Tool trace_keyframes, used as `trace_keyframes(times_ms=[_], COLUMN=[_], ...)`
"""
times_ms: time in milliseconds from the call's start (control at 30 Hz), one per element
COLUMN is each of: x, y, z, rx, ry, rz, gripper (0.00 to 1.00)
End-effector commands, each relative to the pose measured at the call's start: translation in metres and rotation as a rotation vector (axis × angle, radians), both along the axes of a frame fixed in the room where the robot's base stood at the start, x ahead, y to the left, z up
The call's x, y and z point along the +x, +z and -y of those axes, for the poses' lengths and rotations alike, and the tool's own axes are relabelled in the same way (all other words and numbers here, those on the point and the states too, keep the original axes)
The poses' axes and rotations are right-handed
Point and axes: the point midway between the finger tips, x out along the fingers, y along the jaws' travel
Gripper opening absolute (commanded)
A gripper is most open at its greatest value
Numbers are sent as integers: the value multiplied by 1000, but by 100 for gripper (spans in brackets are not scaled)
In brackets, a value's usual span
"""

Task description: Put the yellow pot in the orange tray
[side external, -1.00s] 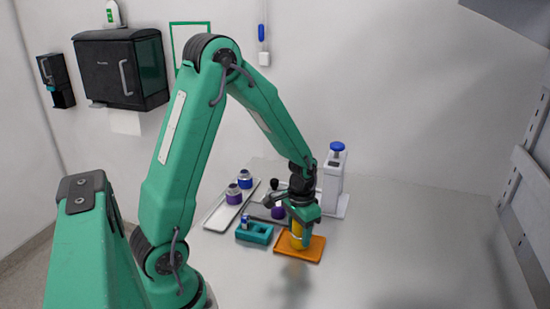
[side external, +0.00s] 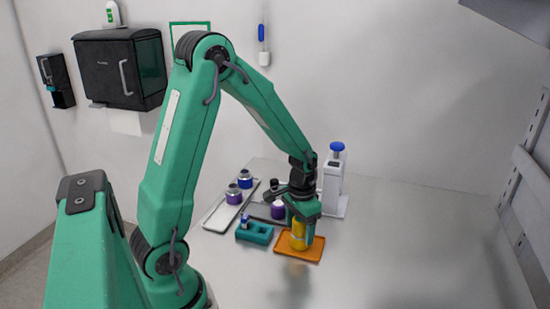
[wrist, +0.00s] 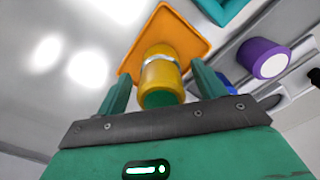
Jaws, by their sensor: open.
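The yellow pot (side external: 299,236) stands upright on the orange tray (side external: 287,252). In the wrist view the yellow pot (wrist: 161,73) has a silver band and a green end, and the orange tray (wrist: 189,38) shows behind it. My gripper (side external: 303,221) is just above the pot in the side view. In the wrist view my gripper (wrist: 160,88) has one green finger on each side of the pot, with gaps between the fingers and the pot. It is open.
A teal block (side external: 255,233) with a small blue-topped vial sits left of the tray. A pale tray (side external: 219,214) holds blue and purple pots. A purple pot (side external: 278,210) stands behind the gripper, near a white blue-topped device (side external: 333,180). The right side of the table is clear.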

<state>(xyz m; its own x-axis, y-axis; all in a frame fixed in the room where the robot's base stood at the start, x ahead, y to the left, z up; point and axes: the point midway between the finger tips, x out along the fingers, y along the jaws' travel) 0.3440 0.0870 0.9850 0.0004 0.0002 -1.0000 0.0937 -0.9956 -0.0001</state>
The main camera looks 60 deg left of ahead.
Motion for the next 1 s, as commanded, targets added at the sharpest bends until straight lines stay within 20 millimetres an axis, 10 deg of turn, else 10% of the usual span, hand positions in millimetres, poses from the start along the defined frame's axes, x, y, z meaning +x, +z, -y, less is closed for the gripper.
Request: trace_keyframes(times_ms=[600, 1000], x=[0, -1], y=[89, 105], z=[0, 0], rx=[0, 0], ry=[0, 0], rz=[2, -1], gripper=[69, 69])
